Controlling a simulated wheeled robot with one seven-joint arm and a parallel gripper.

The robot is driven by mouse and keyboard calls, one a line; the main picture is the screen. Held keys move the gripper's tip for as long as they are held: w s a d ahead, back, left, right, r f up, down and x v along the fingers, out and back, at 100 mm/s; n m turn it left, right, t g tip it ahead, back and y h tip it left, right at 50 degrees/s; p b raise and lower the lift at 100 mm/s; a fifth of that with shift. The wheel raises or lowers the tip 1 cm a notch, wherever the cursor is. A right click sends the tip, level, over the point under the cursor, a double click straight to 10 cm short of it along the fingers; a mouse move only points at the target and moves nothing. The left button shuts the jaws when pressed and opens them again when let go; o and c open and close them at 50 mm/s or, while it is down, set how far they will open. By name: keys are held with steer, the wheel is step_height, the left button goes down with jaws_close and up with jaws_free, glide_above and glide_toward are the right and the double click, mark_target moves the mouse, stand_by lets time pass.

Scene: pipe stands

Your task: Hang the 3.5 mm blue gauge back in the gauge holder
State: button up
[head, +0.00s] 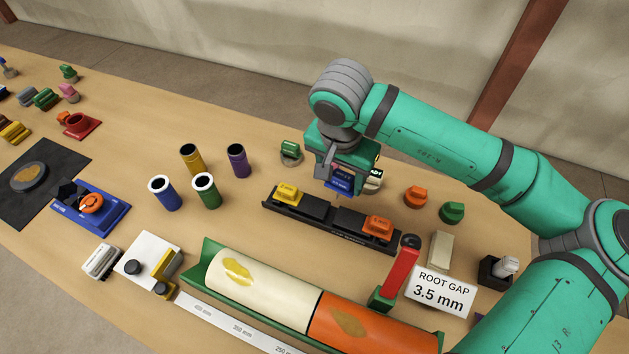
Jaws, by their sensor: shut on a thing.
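My gripper (338,178) points down above the black gauge holder (312,212). It is shut on a blue gauge (340,187), of which only a small lower part shows beneath the gripper. The blue gauge is near the holder's back edge; I cannot tell whether it touches the holder. A yellow gauge (287,193) sits at the holder's left end and an orange gauge (378,226) sits towards its right end. The stretch between them holds no gauge that I can see. The size marking on the blue gauge is too small to read.
A green cradle (205,252) with a cream pipe (262,285) and an orange pipe (372,334) lies in front. A red post (400,275) and a "ROOT GAP 3.5 mm" sign (440,290) stand right. Loose green (452,211) and orange (416,197) pieces lie behind.

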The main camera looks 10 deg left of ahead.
steer(key=shift+s+a+f+n, duration=0.5)
steer(key=shift+s+a+n, duration=0.1)
steer(key=shift+a+n, duration=0.15)
steer(key=shift+s, duration=0.1)
glide_above(330, 220)
steer(key=shift+s+f, duration=0.15)
steer(key=shift+f, duration=4.1)
